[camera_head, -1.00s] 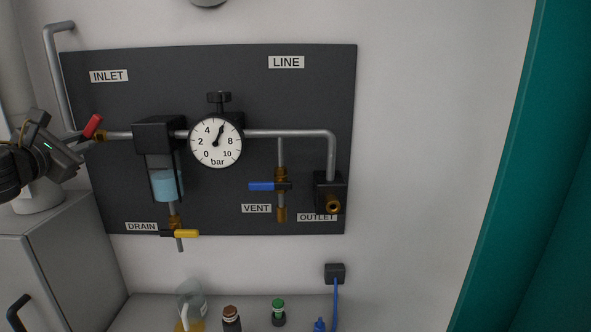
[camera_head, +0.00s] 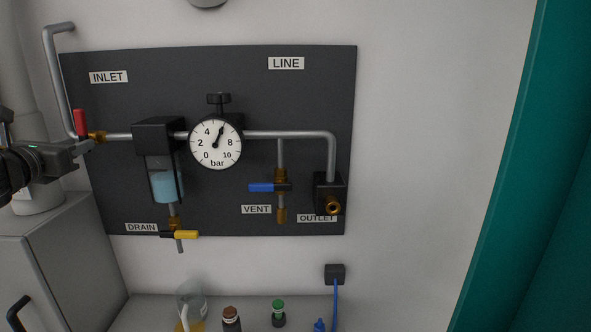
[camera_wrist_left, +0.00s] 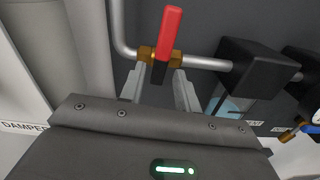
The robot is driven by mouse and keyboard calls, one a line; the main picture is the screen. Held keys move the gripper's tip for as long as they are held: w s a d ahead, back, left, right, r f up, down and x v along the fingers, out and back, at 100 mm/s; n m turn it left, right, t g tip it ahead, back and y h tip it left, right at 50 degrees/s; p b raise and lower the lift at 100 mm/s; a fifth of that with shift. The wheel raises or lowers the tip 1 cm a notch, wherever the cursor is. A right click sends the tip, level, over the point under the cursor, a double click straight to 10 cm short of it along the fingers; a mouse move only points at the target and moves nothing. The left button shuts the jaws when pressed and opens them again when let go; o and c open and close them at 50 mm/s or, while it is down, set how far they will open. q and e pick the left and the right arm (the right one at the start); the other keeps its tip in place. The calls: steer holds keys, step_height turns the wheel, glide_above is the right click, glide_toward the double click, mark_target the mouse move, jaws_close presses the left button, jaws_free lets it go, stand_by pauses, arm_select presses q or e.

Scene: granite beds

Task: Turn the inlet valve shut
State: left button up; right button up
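The inlet valve has a red handle (camera_head: 80,122) on a brass body (camera_head: 97,137) at the left end of the horizontal pipe, below the INLET label (camera_head: 109,77). The handle stands upright, crosswise to that pipe. My left gripper (camera_head: 86,147) is at the valve, just below the handle. In the left wrist view the red handle (camera_wrist_left: 170,34) rises from its black lower part, which lies between the two spread fingers of my left gripper (camera_wrist_left: 160,88). A gap shows on each side of it. My right gripper is not in view.
A gauge (camera_head: 215,141) reads a little above 5 bar. A filter bowl (camera_head: 165,180) with blue liquid, a yellow drain handle (camera_head: 185,234) and a blue vent handle (camera_head: 262,187) are on the panel. A grey cabinet (camera_head: 70,260) stands below my left arm. Bottles stand on the ledge.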

arm_select(q)
steer(key=s, duration=0.4)
steer(key=shift+s, duration=0.3)
